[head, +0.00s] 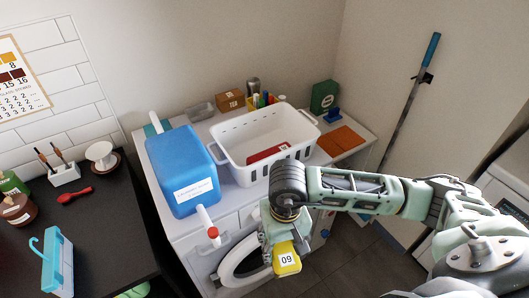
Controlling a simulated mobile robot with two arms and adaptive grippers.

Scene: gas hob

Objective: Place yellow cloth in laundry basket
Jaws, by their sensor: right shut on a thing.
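The white laundry basket (240,168) stands on the white washing machine, with slotted sides and an open top. A red item (268,153) lies inside it. My right gripper (281,243) hangs in front of the washing machine, below and in front of the basket. It is shut on the yellow cloth (286,262), which shows as a small yellow piece with a white numbered label at the fingers. Much of the cloth is hidden by the gripper. My left gripper is not in view.
A large blue container (181,171) with a red-capped spout stands left of the basket. Small boxes and jars line the back, with a green box (325,96) at the right. The washing machine's round door (243,262) is near my right gripper. A dark counter (110,225) is at left.

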